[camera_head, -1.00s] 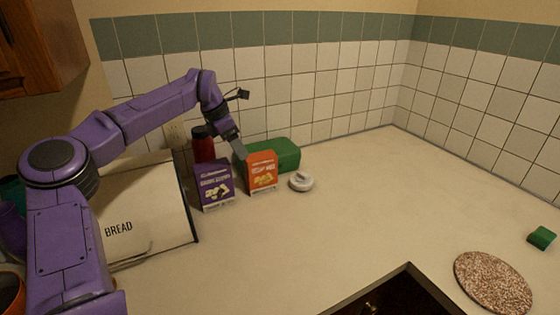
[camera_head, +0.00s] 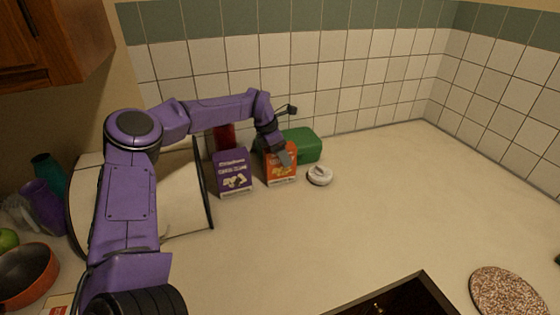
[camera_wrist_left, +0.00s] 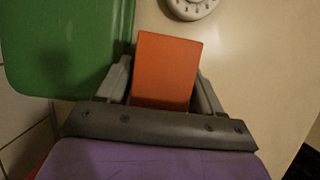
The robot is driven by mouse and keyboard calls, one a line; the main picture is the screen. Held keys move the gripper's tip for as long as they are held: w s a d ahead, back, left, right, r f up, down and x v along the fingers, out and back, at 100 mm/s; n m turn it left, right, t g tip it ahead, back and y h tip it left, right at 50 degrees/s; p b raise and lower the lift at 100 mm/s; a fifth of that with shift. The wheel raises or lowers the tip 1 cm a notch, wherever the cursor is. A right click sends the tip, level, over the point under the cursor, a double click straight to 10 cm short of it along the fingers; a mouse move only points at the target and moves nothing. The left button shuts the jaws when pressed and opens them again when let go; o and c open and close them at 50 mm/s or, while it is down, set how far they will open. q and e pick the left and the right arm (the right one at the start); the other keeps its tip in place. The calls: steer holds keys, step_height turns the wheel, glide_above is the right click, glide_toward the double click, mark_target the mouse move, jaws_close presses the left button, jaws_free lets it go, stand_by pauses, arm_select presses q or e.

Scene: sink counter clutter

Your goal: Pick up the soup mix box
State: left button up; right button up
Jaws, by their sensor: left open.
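The orange box (camera_head: 282,172), which I take for the soup mix box, stands upright on the counter near the back wall. My left gripper (camera_head: 284,155) is above it, with one finger in front of its face. In the left wrist view the plain top of the orange box (camera_wrist_left: 168,68) lies between the two open fingers (camera_wrist_left: 162,85). I cannot tell whether either finger touches it. The lower parts of the fingers are hard to see. My right gripper is in neither view.
A purple box (camera_head: 233,172) stands just left of the orange one. A green container (camera_head: 304,144) is close behind it, and a white round item (camera_head: 320,176) sits to the right. A red jar (camera_head: 224,137) is behind. The counter's middle is clear; a speckled round mat (camera_head: 508,292) lies front right.

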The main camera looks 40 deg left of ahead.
arm_select(q)
steer(key=shift+f+b, duration=0.3)
steer(key=shift+b, duration=0.1)
stand_by(0.3)
steer(key=c, duration=0.9)
